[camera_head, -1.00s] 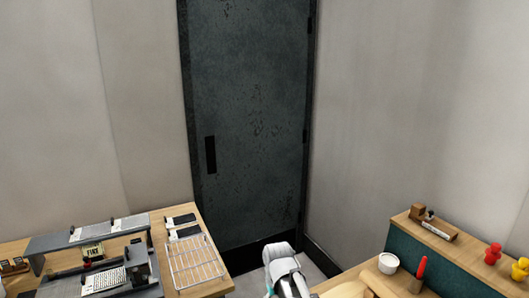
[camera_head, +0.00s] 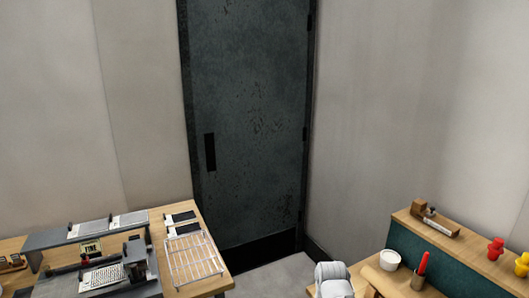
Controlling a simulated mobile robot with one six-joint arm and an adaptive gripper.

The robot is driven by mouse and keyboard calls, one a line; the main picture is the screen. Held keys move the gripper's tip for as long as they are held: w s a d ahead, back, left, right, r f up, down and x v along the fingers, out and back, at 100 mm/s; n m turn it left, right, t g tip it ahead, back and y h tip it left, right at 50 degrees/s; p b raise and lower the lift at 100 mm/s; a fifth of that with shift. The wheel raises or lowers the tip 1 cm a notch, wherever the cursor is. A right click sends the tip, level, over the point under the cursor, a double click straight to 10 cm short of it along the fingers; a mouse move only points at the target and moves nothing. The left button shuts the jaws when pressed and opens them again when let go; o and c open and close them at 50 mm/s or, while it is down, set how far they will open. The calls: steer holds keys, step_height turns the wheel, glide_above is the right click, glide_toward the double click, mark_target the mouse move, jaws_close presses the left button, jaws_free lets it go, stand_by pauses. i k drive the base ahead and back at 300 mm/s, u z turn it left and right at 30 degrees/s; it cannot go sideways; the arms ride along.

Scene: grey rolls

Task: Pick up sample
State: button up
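I cannot tell which thing in view is the sample. Two small dark-and-white cards (camera_head: 181,217) lie flat at the back of the left table, one in front of the other. Part of my own white arm shows at the bottom edge, right of centre, by the left end of the right table. My gripper is out of view, so its fingers and anything in them are hidden.
The left wooden table holds a wire rack (camera_head: 195,258) and a grey stand (camera_head: 85,238) with a perforated plate (camera_head: 104,276). The right table holds a white cup (camera_head: 389,260), a red-handled tool (camera_head: 422,265) and a raised shelf (camera_head: 440,241). Bare floor shows between the tables, before a dark door (camera_head: 250,130).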

mark_target(114, 273)
steer(key=u, duration=1.35)
